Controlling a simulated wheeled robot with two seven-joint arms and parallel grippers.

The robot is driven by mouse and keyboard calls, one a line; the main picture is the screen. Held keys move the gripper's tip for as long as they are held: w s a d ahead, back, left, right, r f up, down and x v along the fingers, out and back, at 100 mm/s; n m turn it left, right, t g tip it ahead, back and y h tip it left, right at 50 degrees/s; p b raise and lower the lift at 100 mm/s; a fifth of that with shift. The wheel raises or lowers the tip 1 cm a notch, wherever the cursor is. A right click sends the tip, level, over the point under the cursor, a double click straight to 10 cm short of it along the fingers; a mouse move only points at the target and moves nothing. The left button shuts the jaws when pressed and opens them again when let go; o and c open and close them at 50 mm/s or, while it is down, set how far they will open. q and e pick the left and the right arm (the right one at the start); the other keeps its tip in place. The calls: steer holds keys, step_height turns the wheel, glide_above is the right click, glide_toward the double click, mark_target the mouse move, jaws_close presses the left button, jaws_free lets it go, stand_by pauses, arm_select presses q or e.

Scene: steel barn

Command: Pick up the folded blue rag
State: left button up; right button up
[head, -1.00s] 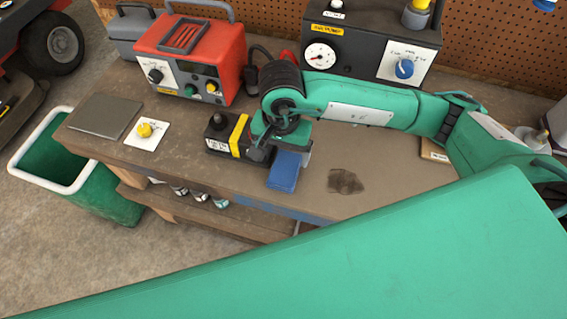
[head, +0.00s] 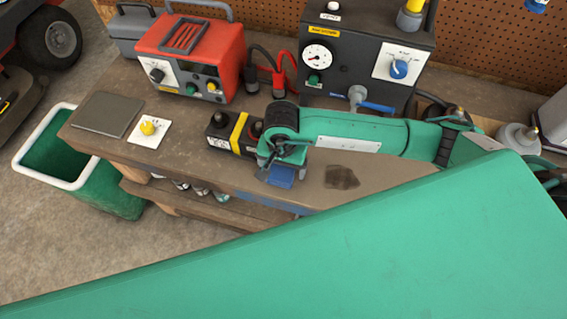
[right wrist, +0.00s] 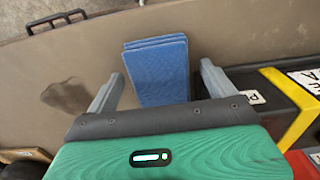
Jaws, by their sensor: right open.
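The folded blue rag (head: 281,177) lies flat near the front edge of the workbench, partly hidden by my right gripper in the head view. In the right wrist view the rag (right wrist: 157,72) shows as a layered blue rectangle. My right gripper (right wrist: 162,72) is open, with one grey finger on each side of the rag and gaps on both sides. In the head view the right gripper (head: 275,166) is right over the rag; I cannot tell how high its fingertips are. My left gripper is not in view.
A black box with a yellow stripe (head: 238,133) stands close to the left of the gripper. A dark stain (head: 342,177) marks the bench. A red charger (head: 188,62) and a grey gauge box (head: 345,70) stand behind. A green bin (head: 105,187) is on the floor.

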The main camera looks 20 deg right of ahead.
mark_target(282, 168)
steer(key=c, duration=1.1)
steer(key=shift+r, duration=0.1)
steer(key=shift+w+r, duration=0.1)
steer(key=shift+r, duration=0.5)
steer(key=shift+r+b, duration=2.2)
steer(key=shift+r, duration=7.1)
